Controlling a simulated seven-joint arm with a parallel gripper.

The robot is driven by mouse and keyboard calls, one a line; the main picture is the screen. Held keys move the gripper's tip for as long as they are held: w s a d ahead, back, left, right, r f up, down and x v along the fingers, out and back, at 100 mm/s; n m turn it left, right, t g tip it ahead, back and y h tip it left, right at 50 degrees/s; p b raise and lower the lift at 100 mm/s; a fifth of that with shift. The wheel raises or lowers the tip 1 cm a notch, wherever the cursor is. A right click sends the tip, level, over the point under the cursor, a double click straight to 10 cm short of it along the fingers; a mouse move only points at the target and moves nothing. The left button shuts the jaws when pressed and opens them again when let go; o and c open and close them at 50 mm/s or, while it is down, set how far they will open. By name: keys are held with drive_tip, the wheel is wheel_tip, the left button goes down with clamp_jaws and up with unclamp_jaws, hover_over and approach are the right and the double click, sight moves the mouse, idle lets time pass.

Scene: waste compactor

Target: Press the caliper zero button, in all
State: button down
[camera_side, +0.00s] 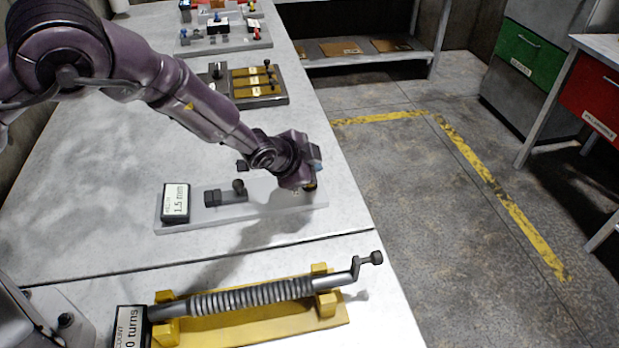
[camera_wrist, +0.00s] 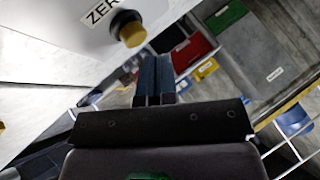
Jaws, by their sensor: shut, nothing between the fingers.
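The caliper station is a pale plate (camera_side: 270,212) on the bench, with a display (camera_side: 175,203) reading 1.5 mm and a dark caliper part with a knob (camera_side: 238,190). The zero button (camera_wrist: 131,33) shows in the wrist view as a yellow cap in a black collar, beside a label (camera_wrist: 103,11) of which "ZER" is readable. In the side view my gripper (camera_side: 314,170) is over the plate's right end and mostly hides the button. In the wrist view my fingers (camera_wrist: 154,62) are shut and empty, close beside the button. I cannot tell whether they touch it.
A threaded rod with a crank (camera_side: 260,293) lies on a yellow stand in front, beside a turns counter (camera_side: 130,328). Other stations (camera_side: 258,82) stand further back. The bench's right edge is close to my gripper, with open floor beyond.

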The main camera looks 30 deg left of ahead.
drive_tip(key=shift+f, duration=0.15)
drive_tip(key=shift+f, duration=0.25)
drive_tip(key=shift+f, duration=0.5)
idle(0.8)
drive_tip(key=shift+r, duration=0.9)
drive_tip(key=shift+r, duration=0.15)
drive_tip(key=shift+r, duration=2.4)
